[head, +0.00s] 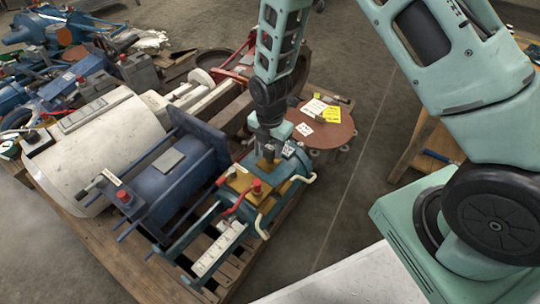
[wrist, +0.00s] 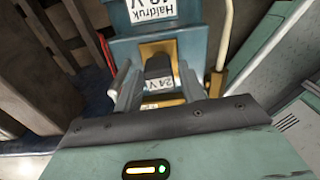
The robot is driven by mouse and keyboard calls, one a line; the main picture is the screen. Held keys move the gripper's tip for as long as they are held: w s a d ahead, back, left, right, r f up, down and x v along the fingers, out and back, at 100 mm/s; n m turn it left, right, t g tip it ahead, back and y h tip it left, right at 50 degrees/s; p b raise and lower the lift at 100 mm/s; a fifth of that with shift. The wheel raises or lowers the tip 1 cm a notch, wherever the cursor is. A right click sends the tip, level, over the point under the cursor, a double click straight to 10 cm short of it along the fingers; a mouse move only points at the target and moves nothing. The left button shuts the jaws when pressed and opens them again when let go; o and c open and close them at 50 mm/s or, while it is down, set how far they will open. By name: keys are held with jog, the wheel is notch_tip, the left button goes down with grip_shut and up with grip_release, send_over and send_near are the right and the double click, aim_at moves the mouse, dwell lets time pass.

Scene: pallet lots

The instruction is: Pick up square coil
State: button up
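The square coil (wrist: 159,67) is a small dark block with a white "24 V" label. In the wrist view it sits between my two grey fingertips, in front of a brass-coloured part on a blue-green machine. My gripper (wrist: 160,92) is open around the coil, with a finger on each side; firm contact is not clear. In the head view my gripper (head: 268,150) points down at the far end of the blue-green machine (head: 285,172). The coil is mostly hidden by the fingers there.
The machine stands on a wooden pallet (head: 232,270) with a blue machine (head: 165,190) and a large white cylinder (head: 100,145). A brown round flange (head: 325,128) with labels lies just behind.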

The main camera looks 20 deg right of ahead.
notch_tip(320, 180, down, 3)
jog(key=shift+r+b, duration=0.2)
jog(key=shift+b, duration=0.1)
jog(key=shift+r, duration=0.1)
jog(key=c, duration=0.8)
